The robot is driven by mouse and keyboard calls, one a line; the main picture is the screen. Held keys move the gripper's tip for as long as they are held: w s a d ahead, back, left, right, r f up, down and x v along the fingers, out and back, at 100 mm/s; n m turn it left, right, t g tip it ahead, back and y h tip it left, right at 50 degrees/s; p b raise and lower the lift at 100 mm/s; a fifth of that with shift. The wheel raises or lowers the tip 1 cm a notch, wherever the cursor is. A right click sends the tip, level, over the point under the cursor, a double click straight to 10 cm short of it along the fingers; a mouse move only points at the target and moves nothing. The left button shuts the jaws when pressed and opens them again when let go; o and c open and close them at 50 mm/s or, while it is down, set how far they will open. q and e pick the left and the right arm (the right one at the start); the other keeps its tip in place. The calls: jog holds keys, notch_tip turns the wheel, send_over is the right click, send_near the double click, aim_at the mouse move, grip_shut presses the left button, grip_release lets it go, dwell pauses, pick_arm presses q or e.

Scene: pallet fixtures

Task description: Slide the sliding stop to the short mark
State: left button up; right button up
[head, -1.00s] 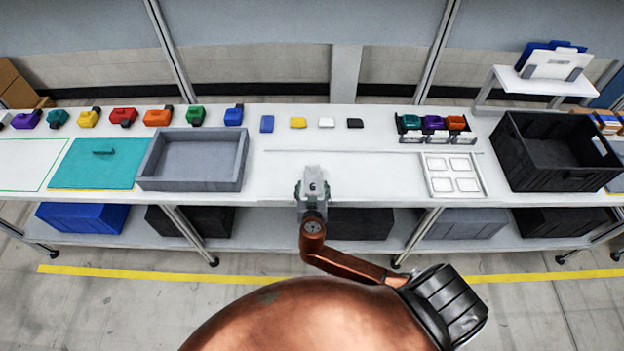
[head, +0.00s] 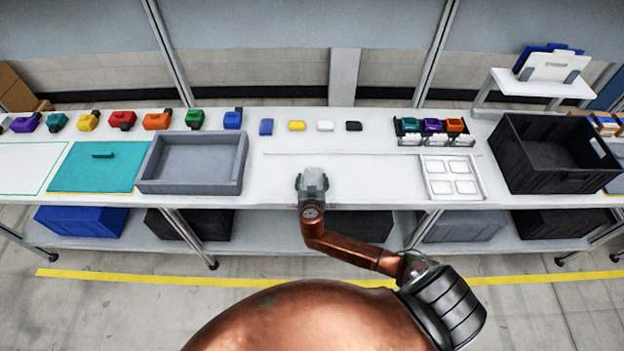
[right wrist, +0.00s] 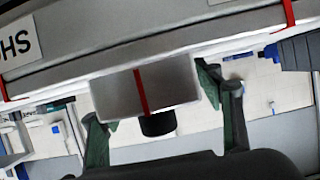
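In the right wrist view a pale grey block with a red line down its face, which appears to be the sliding stop (right wrist: 112,96), sits on a grey rail (right wrist: 215,42). A black knob (right wrist: 158,124) sticks out below it. Whether either finger touches is unclear. In the head view my right gripper (head: 312,180) is over the bench's near part and hides the stop. My left gripper is not in view.
Red marks show on the rail at right (right wrist: 288,12) and at the far left edge. In the head view, a grey tray (head: 195,165) is left of my gripper. A white four-pocket tray (head: 452,178) and black crate (head: 550,150) are right. Small coloured blocks line the back.

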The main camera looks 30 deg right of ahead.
aim_at(330, 183)
jog(key=c, duration=0.8)
grip_shut()
jog(key=shift+s+a+f+b, duration=0.1)
jog(key=shift+f+b, duration=0.25)
jog(key=shift+b, duration=0.45)
jog(key=d+b, duration=0.1)
jog(key=s+d+b, duration=0.1)
jog(key=shift+s+d, duration=0.3)
jog(key=shift+d, duration=0.05)
jog(key=d, duration=0.1)
jog(key=s+d, duration=0.1)
jog(key=shift+s+d+r, duration=0.25)
jog(key=shift+s+d, duration=0.05)
jog(key=shift+d, duration=0.1)
jog(key=shift+s+d, duration=0.25)
jog(key=shift+d, duration=0.2)
jog(key=o, duration=0.9)
grip_release()
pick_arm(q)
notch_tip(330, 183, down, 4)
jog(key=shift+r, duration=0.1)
pick_arm(e)
jog(key=shift+w+a+r, duration=0.1)
